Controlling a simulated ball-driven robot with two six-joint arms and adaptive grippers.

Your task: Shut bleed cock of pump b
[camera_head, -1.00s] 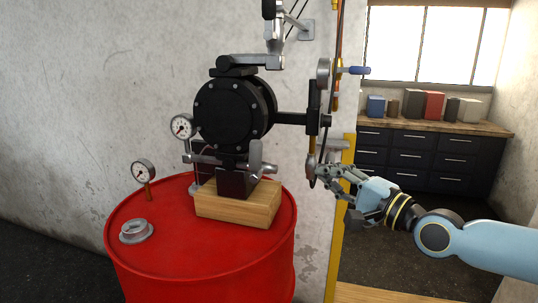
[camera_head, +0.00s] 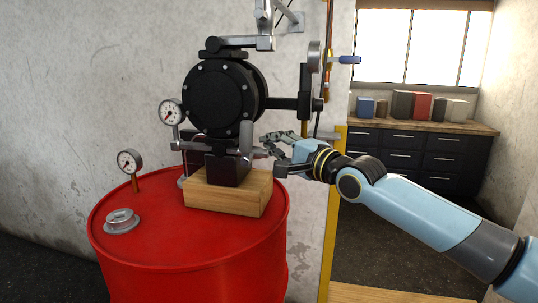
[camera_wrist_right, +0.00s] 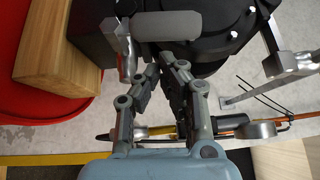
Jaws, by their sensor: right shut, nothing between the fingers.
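A black pump (camera_head: 217,98) stands on a wooden block on the red drum (camera_head: 190,265). A grey cock with a flat upright lever (camera_head: 246,137) sits low at the pump's right front. The same lever shows at the top of the right wrist view (camera_wrist_right: 168,26). I cannot read a label saying which pump this is. My right gripper (camera_head: 266,144) is just right of the lever, its fingers pointing left. In the wrist view the gripper's fingers (camera_wrist_right: 166,66) are closed together and empty, just short of the lever; contact cannot be told. My left gripper is not in view.
The wooden block (camera_head: 225,193) is under the pump. Two gauges (camera_head: 172,111) (camera_head: 129,161) and a grey cap (camera_head: 121,219) are at the left. A pipe with a blue-handled valve (camera_head: 349,60) rises at the right. A cabinet (camera_head: 405,155) stands behind.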

